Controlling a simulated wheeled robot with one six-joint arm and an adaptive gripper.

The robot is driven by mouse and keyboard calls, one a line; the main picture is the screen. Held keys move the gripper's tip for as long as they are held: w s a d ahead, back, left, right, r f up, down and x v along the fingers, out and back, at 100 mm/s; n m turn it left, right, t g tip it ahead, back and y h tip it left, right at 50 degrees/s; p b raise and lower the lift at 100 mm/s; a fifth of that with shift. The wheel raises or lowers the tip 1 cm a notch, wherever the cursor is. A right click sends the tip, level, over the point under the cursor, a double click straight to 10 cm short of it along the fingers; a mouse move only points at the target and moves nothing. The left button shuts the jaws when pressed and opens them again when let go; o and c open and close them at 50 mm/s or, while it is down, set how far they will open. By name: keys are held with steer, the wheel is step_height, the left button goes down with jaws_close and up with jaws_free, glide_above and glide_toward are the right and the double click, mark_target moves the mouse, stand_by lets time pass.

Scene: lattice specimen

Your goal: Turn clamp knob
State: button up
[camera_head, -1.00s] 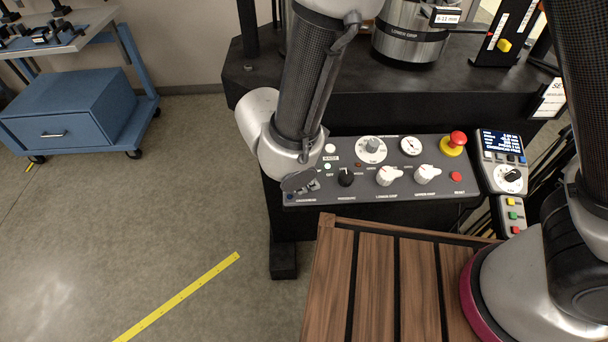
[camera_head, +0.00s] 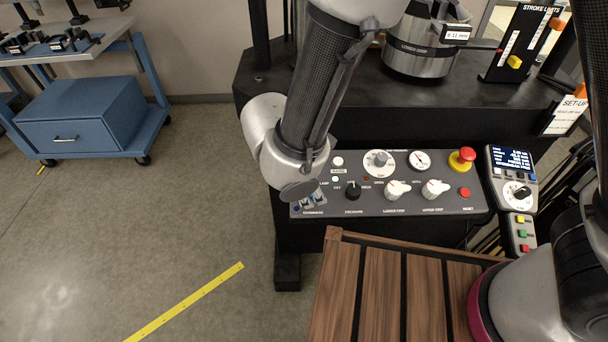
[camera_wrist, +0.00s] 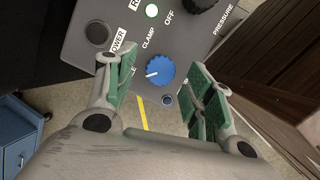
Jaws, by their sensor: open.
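The clamp knob (camera_wrist: 160,70) is a round blue knob with a white pointer line, on the grey panel below the word CLAMP in the wrist view. My gripper (camera_wrist: 161,68) is open, with green-padded fingers. In the picture one finger lies left of the knob and the other right of it, with gaps on both sides. I cannot tell how far the fingertips stand from the panel. In the head view my arm covers the left end of the control panel (camera_head: 375,205), and the knob and fingers cannot be made out there.
A white lamp (camera_wrist: 152,11) and a black knob (camera_wrist: 203,3) sit near the clamp knob. Along the panel are white grip knobs (camera_head: 397,190) and a red stop button (camera_head: 466,154). A wooden slatted surface (camera_head: 375,280) is in front. A blue cart (camera_head: 85,115) stands left, across open floor.

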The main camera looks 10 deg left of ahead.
steer(key=v, duration=1)
steer(key=shift+r, duration=0.15)
